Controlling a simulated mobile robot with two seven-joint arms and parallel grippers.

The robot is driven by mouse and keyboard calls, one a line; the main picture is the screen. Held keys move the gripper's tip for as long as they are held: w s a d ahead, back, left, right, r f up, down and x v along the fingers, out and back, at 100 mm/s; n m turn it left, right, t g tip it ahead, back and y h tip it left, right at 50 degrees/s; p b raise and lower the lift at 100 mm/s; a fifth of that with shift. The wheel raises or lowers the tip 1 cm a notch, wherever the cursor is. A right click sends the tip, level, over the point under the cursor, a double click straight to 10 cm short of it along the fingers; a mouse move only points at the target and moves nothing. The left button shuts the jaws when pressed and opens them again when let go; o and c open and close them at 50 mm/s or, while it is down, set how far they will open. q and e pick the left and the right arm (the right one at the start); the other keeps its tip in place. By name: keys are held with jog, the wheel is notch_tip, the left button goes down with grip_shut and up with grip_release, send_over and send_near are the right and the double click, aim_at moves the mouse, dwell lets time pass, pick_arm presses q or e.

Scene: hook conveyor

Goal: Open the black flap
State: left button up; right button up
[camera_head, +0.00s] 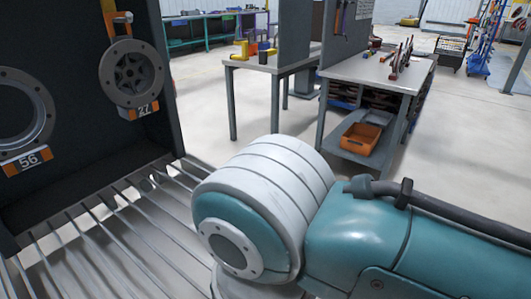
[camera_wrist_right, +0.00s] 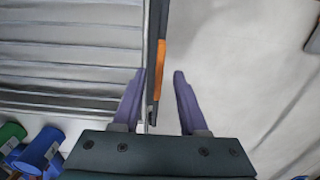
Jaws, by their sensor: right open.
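In the right wrist view a thin dark panel (camera_wrist_right: 153,50), seen edge-on with an orange strip on its right side, comes down from the top edge. It looks like the black flap, but I cannot be sure. My right gripper (camera_wrist_right: 159,73) is open, with its two purple fingers on either side of the panel's lower end. The left finger is close to the panel; I cannot tell if it touches. There is a clear gap to the right finger. In the head view my right arm hides its gripper. My left gripper is not in view.
In the head view a dark cabinet wall (camera_head: 172,75) stands at left, with round parts labelled 56 (camera_head: 25,110) and 27 (camera_head: 131,72) before it. Metal slats (camera_head: 150,225) run below. Workbenches (camera_head: 375,68) and an orange bin (camera_head: 360,138) stand behind.

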jog(key=shift+f, duration=0.85)
grip_shut()
dwell(0.8)
